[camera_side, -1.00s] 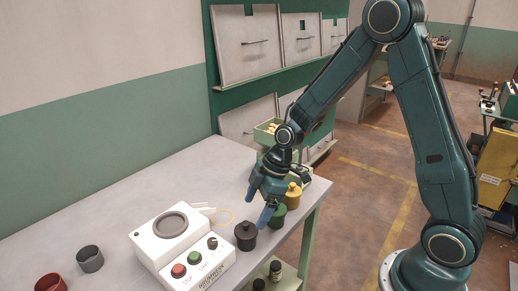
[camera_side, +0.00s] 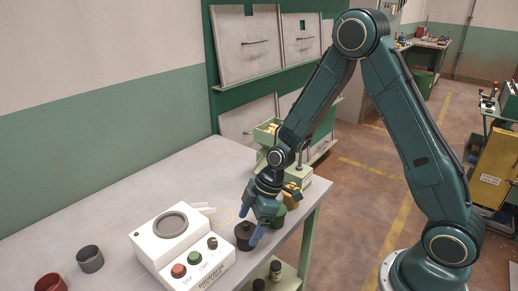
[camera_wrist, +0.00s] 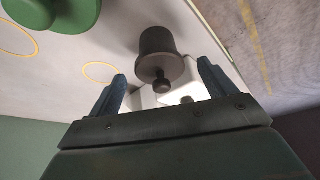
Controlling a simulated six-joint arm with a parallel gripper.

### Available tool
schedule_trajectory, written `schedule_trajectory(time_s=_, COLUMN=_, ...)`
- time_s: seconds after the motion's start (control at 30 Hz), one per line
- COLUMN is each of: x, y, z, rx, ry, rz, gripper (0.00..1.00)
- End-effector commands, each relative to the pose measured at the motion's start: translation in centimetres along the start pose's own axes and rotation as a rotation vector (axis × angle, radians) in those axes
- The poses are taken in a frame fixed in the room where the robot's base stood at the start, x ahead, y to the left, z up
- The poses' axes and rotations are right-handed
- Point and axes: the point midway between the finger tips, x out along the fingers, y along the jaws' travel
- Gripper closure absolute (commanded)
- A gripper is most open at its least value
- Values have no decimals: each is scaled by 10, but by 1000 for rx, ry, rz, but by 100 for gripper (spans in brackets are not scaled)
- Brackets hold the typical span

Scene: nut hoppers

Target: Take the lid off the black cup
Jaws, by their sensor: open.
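The black cup (camera_side: 245,242) stands upright near the front edge of the table, right of the white button box. Its dark lid (camera_wrist: 158,70) is on, with a small round knob (camera_wrist: 161,85) on top, in the wrist view. In the wrist view my gripper (camera_wrist: 162,72) is open, one finger to each side of the knob in the picture. The jaws hold nothing, and I cannot tell whether a finger touches the lid.
The white box (camera_side: 168,228) with red and green buttons is just left. A grey cup (camera_side: 90,260) and red cup (camera_side: 49,283) stand far left. The table's left rear is clear.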

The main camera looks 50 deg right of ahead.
Motion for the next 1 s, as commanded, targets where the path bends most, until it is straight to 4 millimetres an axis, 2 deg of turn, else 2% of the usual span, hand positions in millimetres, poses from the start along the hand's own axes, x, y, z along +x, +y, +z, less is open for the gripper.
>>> schedule_trajectory(time_s=0.43, x=0, y=0, z=0, rx=0, ry=0, rz=0, gripper=17)
schedule_trajectory(time_s=0.47, x=0, y=0, z=0, rx=0, ry=0, rz=0, gripper=19)
schedule_trajectory(time_s=0.6, x=0, y=0, z=0, rx=0, ry=0, rz=0, gripper=46)
schedule_trajectory(time_s=0.7, x=0, y=0, z=0, rx=0, ry=0, rz=0, gripper=63)
schedule_trajectory(time_s=1.0, x=-1, y=0, z=0, rx=0, ry=0, rz=1, gripper=64)
